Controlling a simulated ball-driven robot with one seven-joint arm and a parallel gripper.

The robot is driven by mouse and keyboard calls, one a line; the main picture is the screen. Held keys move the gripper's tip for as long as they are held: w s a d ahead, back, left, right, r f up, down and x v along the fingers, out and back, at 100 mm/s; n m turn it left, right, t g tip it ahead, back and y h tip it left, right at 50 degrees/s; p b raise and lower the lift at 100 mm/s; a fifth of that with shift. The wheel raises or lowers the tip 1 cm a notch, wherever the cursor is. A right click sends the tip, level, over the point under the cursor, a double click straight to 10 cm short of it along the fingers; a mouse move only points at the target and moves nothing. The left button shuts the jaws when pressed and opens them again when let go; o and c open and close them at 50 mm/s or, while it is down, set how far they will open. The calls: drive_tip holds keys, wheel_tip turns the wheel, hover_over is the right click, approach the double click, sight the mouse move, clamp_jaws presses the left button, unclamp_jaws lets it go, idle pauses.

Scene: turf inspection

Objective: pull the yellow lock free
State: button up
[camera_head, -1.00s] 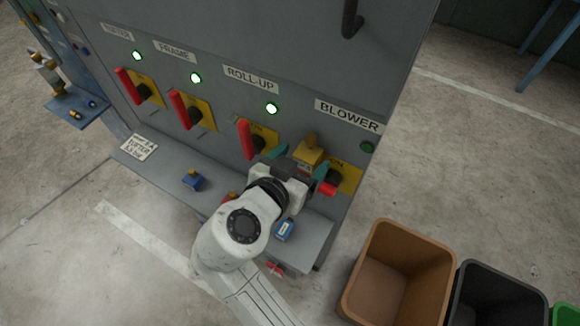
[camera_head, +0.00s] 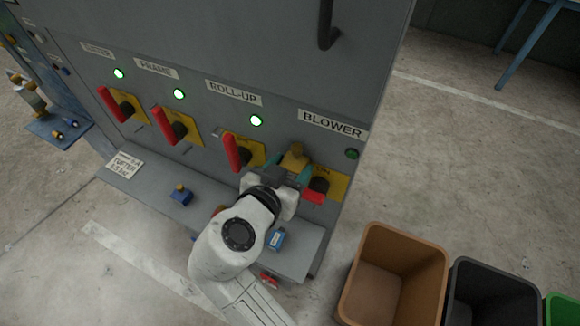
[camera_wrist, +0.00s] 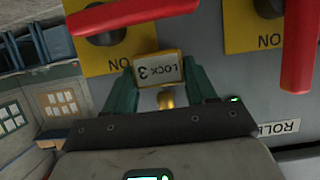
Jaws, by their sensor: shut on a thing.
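The yellow lock (camera_head: 294,158) is at the BLOWER switch (camera_head: 320,186) on the grey panel. In the wrist view the lock (camera_wrist: 158,68) shows its "LOCK 3" label upside down, with a brass-coloured part below it. My gripper (camera_head: 287,169) is shut on the lock, with one teal finger on each side; the fingers also show in the wrist view (camera_wrist: 161,84). The BLOWER switch's red handle (camera_wrist: 135,15) lies crosswise, and its yellow plate (camera_wrist: 108,58) is close behind the lock. I cannot tell whether the lock is still linked to the switch.
The ROLL-UP switch (camera_head: 242,152) is close to the left, its red handle upright. Below the panel, a ledge holds a blue lock (camera_head: 181,196) and a blue item (camera_head: 276,239). A brown bin (camera_head: 394,290) and a black bin (camera_head: 492,295) stand at lower right.

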drive_tip(key=shift+c, duration=0.6)
drive_tip(key=o, duration=0.6)
drive_tip(key=c, duration=0.5)
drive_tip(key=shift+s+a, duration=0.25)
drive_tip(key=shift+s, duration=0.4)
drive_tip(key=shift+s+a, duration=0.2)
drive_tip(key=shift+s, duration=0.4)
drive_tip(key=shift+s+a, duration=0.25)
drive_tip(key=shift+s, duration=0.4)
approach(289, 176)
drive_tip(key=shift+w+d+f+b, duration=0.1)
drive_tip(key=shift+w+f+b, duration=0.1)
drive_tip(key=shift+f, duration=0.35)
drive_tip(key=shift+w+d+f+b, duration=0.1)
drive_tip(key=shift+w+f+b, duration=0.1)
drive_tip(key=shift+f, duration=0.35)
drive_tip(key=shift+s+f, duration=0.1)
